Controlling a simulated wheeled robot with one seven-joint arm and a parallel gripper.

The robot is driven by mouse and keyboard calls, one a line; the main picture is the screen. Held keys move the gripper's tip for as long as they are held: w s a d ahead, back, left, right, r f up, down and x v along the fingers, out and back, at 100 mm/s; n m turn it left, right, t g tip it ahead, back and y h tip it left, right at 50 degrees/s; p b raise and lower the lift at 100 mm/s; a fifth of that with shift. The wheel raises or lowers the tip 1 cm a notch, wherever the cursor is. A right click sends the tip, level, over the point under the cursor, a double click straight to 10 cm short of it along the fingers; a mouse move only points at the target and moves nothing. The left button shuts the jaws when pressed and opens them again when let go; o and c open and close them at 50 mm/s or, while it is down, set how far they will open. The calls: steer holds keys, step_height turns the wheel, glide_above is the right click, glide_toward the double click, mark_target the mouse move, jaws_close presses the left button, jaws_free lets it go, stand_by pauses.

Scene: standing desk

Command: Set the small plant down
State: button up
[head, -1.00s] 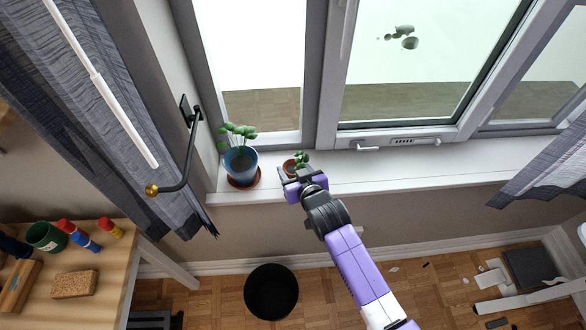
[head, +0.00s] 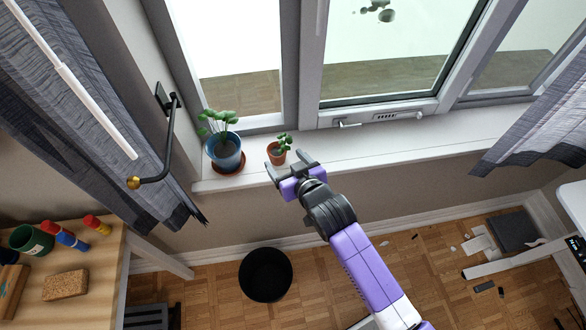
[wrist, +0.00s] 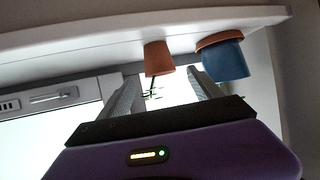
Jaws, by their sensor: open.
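The small plant (head: 279,149) stands upright in a terracotta pot on the white windowsill (head: 375,153), next to a larger plant in a blue pot (head: 225,151). My gripper (head: 290,170) is open and empty, just in front of the sill and apart from the small pot. In the wrist view the picture is upside down: the small terracotta pot (wrist: 158,58) shows beyond the open fingers (wrist: 165,92), with its leaves between them in the picture. The blue pot (wrist: 226,62) is to its right there.
A black wall rod (head: 168,140) and grey curtain (head: 95,120) are at the left. A black bin (head: 266,275) stands on the floor. The sill is clear to the right.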

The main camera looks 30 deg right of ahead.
steer(key=shift+v, duration=2.55)
steer(key=s+f, duration=0.1)
steer(key=s, duration=0.9)
steer(key=s+r+t, duration=0.1)
steer(key=s+r, duration=0.5)
steer(key=s, duration=0.5)
steer(key=s+r+t, duration=0.1)
steer(key=s+r, duration=0.6)
steer(key=s, duration=0.5)
steer(key=shift+d+r, duration=0.15)
steer(key=shift+r, duration=0.15)
steer(key=shift+f+b, duration=0.4)
steer(key=shift+b, duration=0.05)
